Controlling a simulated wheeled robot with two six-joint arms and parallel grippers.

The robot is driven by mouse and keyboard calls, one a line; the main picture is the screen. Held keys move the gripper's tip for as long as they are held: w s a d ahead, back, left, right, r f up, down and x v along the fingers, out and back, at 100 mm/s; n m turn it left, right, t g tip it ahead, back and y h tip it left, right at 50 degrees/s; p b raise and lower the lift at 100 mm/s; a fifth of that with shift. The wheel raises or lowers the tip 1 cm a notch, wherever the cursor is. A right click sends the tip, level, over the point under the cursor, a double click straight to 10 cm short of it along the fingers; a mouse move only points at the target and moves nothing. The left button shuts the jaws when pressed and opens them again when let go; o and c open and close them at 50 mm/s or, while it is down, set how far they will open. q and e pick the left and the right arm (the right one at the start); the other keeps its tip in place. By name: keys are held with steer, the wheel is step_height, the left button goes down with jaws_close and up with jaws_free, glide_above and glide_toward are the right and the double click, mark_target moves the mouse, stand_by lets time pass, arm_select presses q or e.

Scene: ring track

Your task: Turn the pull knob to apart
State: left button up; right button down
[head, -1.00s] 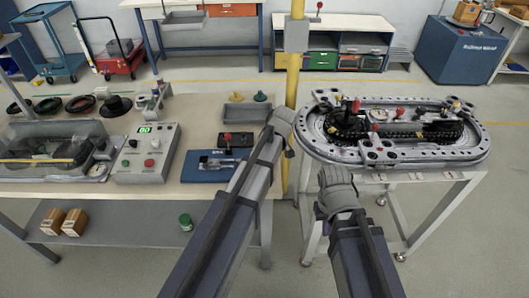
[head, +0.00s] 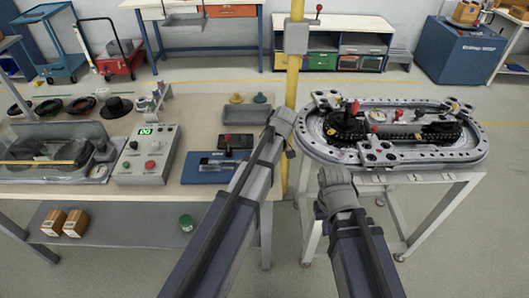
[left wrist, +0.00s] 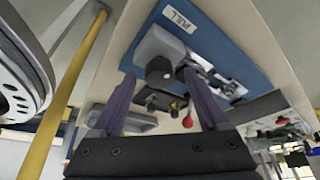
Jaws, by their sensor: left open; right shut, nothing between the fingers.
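The blue board (head: 205,168) lies on the left bench near its right end, carrying a grey device. In the left wrist view the board (left wrist: 205,35) bears a PULL label, and a dark round knob (left wrist: 159,68) projects from a grey block beside it. My left gripper (left wrist: 160,88) is open, its two fingers apart below the knob in that picture, with nothing between them. Whether they touch the knob cannot be told. In the head view my left arm hides part of the board's right side. My right gripper (head: 335,178) is shut and empty in front of the ring track (head: 430,155).
A control box (head: 147,155) with a green display stands left of the board. A grey tray (head: 247,116) lies behind it. A yellow post (head: 293,75) rises between bench and ring track.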

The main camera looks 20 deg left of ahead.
arm_select(q)
steer(key=p+v, duration=0.5)
steer(key=v, duration=0.1)
steer(key=shift+r, duration=0.3)
steer(key=shift+s+d, duration=0.1)
steer(key=shift+d, duration=0.05)
steer(key=s+d+m+g+h, duration=0.1)
steer(key=s+d+m, duration=0.4)
steer(key=s, duration=0.6)
steer(key=s+d+f+m+g+h, duration=0.1)
steer(key=s+d+m, duration=0.4)
steer(key=s+m, duration=0.5)
steer(key=shift+s+d+f+g, duration=0.25)
steer(key=shift+s+f+g, duration=0.05)
steer(key=shift+s, duration=0.25)
